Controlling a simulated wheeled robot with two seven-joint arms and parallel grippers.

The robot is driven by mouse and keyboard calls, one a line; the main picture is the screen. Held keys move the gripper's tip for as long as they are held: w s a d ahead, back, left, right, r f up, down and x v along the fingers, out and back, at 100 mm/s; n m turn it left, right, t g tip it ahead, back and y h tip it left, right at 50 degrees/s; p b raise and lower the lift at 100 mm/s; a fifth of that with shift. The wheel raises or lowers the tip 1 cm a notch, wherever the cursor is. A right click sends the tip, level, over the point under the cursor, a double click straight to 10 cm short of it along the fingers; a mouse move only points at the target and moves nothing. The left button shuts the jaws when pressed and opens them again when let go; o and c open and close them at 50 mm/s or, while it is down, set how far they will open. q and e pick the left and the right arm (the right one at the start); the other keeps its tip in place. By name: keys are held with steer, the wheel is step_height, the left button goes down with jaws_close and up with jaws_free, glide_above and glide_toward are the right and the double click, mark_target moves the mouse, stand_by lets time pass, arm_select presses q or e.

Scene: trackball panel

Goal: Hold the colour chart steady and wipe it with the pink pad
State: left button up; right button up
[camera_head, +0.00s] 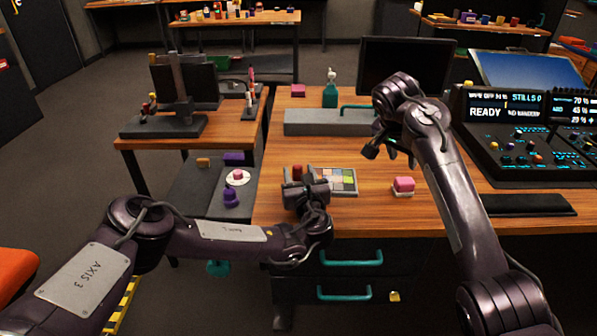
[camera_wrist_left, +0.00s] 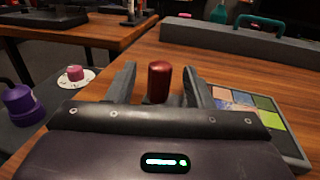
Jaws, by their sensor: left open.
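The colour chart (camera_head: 343,181), a grey-framed board with coloured squares, lies flat on the wooden desk; the left wrist view shows it at the right (camera_wrist_left: 262,112). A red upright peg (camera_wrist_left: 159,80) stands at the chart's left side; its base is hidden. My left gripper (camera_wrist_left: 160,88) is open, its two fingers on either side of the peg with gaps visible. In the head view my left gripper (camera_head: 300,183) covers the chart's left part. The pink pad (camera_head: 403,184), with a pale underside, rests on the desk right of the chart. My right gripper (camera_head: 390,154) is open and empty above the desk, behind the pad.
A long grey box (camera_head: 330,122) with a teal handle and a green bottle (camera_head: 330,95) stand behind the chart. A control console (camera_head: 530,130) and black keyboard (camera_head: 525,205) are at right. A lower shelf at left holds a purple pot (camera_head: 231,197). Desk around the pad is clear.

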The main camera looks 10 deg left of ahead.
arm_select(q)
steer(key=shift+w+a, duration=0.25)
steer(key=shift+w, duration=0.35)
jaws_close()
arm_select(e)
steer(key=shift+o, duration=0.4)
